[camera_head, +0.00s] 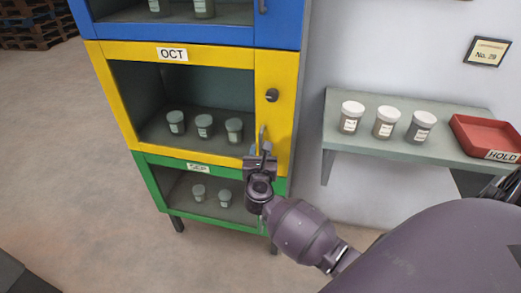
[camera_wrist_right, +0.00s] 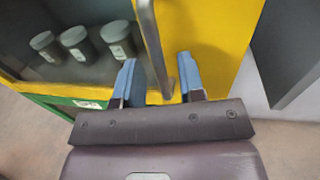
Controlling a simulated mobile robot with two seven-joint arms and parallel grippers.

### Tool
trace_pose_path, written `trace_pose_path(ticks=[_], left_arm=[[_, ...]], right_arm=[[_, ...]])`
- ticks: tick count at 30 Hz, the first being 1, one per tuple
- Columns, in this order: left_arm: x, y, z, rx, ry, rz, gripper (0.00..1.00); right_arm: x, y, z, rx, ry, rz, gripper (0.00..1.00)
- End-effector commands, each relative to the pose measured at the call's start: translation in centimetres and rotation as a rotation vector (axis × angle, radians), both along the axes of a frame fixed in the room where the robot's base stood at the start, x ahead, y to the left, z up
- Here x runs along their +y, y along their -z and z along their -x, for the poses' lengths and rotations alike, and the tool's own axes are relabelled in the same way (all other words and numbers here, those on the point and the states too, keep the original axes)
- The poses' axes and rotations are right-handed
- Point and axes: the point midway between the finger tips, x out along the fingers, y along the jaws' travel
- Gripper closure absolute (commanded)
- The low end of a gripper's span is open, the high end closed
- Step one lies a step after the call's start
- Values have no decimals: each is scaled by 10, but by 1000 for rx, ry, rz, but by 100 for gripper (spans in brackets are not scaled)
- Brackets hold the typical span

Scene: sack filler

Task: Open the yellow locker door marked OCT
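The yellow locker door (camera_head: 185,52) marked OCT (camera_head: 172,55) sits between a blue one above and a green one below. It looks shut, with several grey jars (camera_head: 204,126) showing behind its window. A dark round knob (camera_head: 272,95) is on its right side. A grey upright bar handle (camera_head: 262,137) is below the knob; it also shows in the right wrist view (camera_wrist_right: 152,40). My right gripper (camera_head: 261,150) is at the handle's lower part. In the right wrist view its two blue fingers (camera_wrist_right: 160,78) are apart, with the bar between them. I cannot see my left gripper.
A grey wall shelf (camera_head: 410,150) to the right holds three white-lidded jars (camera_head: 386,122) and a red HOLD tray (camera_head: 487,135). The green locker door (camera_head: 165,190) marked SEP is below.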

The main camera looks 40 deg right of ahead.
Motion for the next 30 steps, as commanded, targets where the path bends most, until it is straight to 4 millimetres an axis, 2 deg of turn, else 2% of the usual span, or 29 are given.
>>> trace_pose_path(ticks=[6, 14, 15, 22, 30], left_arm=[[-3, -4, -7, -14, 1, 4, 57], [-2, -3, -5, -11, 1, 3, 57], [-2, -3, -5, -9, 2, 2, 57], [0, -1, 0, 0, 3, -2, 57], [2, 1, 2, 5, 3, -5, 57]], right_arm=[[-8, 0, -11, -1, 0, -1, 64], [-9, 0, -11, -1, 0, -1, 64], [-9, 0, -11, -1, 0, -1, 65], [-9, 0, -11, -1, 0, -1, 100], [-9, 0, -11, -1, 0, -1, 100]])
